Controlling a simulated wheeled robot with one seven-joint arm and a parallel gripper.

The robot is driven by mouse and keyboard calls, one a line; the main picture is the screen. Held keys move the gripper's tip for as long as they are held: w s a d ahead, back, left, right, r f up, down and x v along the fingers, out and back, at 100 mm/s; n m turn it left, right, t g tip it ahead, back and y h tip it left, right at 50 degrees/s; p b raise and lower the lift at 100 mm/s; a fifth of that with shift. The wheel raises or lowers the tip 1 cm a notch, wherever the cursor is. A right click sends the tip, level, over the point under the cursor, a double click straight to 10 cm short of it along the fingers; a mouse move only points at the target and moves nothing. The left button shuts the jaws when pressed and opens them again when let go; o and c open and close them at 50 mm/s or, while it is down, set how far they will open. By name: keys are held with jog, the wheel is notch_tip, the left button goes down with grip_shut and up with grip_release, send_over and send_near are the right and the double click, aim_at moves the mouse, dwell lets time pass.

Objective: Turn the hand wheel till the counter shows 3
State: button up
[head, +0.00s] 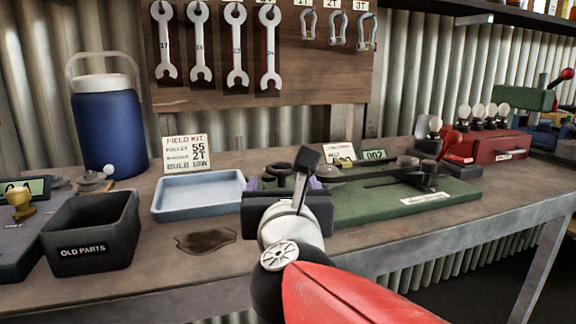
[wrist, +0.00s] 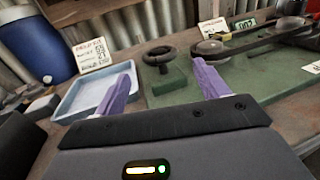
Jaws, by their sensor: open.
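The hand wheel (wrist: 158,53) is a dark ring on a short post over a green block, at the left end of a green base plate (head: 400,208). In the head view the hand wheel (head: 277,169) is partly hidden by my gripper. The counter (head: 374,155) is a small green display behind the plate and appears to read 002; it also shows in the wrist view (wrist: 246,23). My gripper (wrist: 162,72) is open and empty, its purple fingers spread on either side of the wheel in the picture, with the wheel beyond the tips. I see no contact.
A belt drive with pulleys (head: 408,161) lies right of the wheel. A pale blue tray (head: 198,207), a black old-parts bin (head: 92,246) and a blue cooler (head: 108,130) stand left. A red box (head: 490,146) stands right.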

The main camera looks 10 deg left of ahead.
aim_at(284, 179)
jog(key=x, duration=0.7)
jog(key=shift+w+a, duration=0.1)
jog(key=shift+w, duration=0.1)
jog(key=c, duration=1)
jog(key=shift+o, duration=0.2)
jog(key=shift+f+y+b, duration=0.15)
jog(key=shift+y+b, duration=0.15)
jog(key=shift+b, duration=0.3)
